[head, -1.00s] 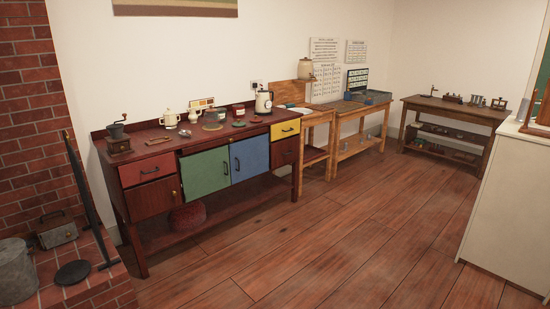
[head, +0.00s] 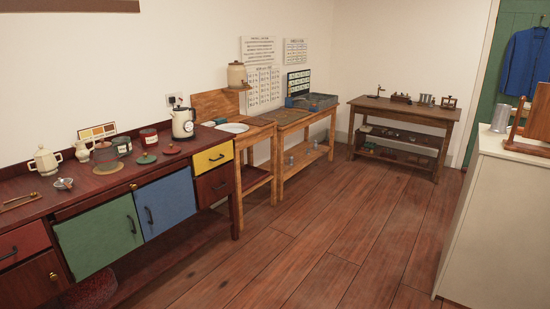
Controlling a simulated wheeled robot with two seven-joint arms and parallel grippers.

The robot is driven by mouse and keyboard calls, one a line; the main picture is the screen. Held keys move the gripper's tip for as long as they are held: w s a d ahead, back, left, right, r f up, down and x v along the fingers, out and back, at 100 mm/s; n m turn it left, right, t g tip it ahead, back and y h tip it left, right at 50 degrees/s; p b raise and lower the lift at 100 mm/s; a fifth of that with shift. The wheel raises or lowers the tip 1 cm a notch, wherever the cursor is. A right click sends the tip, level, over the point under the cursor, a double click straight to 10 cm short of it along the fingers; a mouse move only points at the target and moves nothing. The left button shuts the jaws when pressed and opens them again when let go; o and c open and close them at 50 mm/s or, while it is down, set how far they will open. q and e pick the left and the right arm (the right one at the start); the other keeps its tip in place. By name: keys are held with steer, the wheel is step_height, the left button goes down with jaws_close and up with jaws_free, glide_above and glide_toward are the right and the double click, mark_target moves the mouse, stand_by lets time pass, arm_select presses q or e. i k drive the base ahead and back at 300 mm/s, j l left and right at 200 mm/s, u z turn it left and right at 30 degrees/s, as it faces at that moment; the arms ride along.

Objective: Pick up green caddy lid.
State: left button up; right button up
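A small round green lid (head: 146,158) lies flat on top of the dark red sideboard (head: 80,191), near its front edge. A similar dark red lid (head: 172,150) lies just right of it. A dark green caddy (head: 122,146) and a red caddy (head: 148,138) stand upright behind the lids. Neither of my grippers is in view.
A white kettle (head: 183,122) stands right of the lids. Cream pots (head: 46,160) and a small metal bowl (head: 63,184) are to the left. Wooden benches (head: 290,116) continue along the wall. A white counter (head: 488,220) is at right. The floor (head: 290,245) between is clear.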

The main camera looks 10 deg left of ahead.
mark_target(146, 159)
steer(key=i+u, duration=0.1)
steer(key=i, duration=0.35)
steer(key=i+l+u, duration=0.15)
steer(key=i, duration=0.35)
steer(key=i+l+u, duration=0.1)
steer(key=i, duration=0.35)
steer(key=i+l+u, duration=0.1)
steer(key=i+u, duration=0.35)
steer(key=i+l+u, duration=0.25)
steer(key=u, duration=0.2)
steer(key=i+l+u, duration=0.65)
steer(key=l, duration=0.35)
steer(key=i+l+u, duration=0.15)
steer(key=i+l, duration=0.1)
steer(key=l, duration=0.05)
